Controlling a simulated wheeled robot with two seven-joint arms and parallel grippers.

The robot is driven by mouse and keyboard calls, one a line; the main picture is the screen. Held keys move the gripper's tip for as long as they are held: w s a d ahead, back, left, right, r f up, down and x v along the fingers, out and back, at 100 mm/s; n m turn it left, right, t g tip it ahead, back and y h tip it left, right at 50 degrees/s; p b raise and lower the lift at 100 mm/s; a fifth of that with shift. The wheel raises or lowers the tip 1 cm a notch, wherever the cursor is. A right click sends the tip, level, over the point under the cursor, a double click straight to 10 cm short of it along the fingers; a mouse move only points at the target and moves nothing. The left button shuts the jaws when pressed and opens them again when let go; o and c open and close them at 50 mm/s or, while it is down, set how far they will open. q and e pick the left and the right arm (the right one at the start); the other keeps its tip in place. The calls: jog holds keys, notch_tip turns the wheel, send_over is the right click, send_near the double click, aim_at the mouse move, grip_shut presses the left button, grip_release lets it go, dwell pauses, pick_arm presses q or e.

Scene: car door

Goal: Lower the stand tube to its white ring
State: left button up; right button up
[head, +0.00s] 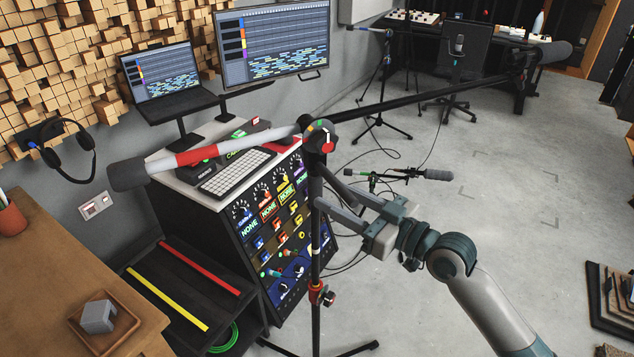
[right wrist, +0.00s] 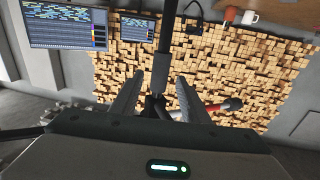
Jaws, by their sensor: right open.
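The stand (head: 316,250) is a dark upright tube in the middle of the head view. Lower down, a red collar and clutch knob (head: 321,294) sit on the tube. My right gripper (head: 324,190) is open at the upper part of the tube, coming from the right. In the right wrist view the tube (right wrist: 161,70) runs between the spread fingers (right wrist: 158,98), with gaps at both sides. My left gripper is out of view.
A rack console (head: 275,225) with a keyboard stands close behind the stand on the left. A wooden desk (head: 60,270) is at the lower left. Another microphone stand (head: 378,95) is farther back. The grey floor at the right is mostly clear.

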aim_at(321, 189)
jog(key=p+x, duration=0.1)
jog(key=x, duration=0.3)
jog(key=shift+r, duration=0.1)
jog(key=shift+x, duration=0.8)
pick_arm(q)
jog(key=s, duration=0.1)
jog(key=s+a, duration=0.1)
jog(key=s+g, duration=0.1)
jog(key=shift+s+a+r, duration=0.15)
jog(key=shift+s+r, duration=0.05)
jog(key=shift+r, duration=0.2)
pick_arm(e)
jog(key=shift+c, duration=0.7)
jog(key=shift+f, duration=0.2)
grip_shut()
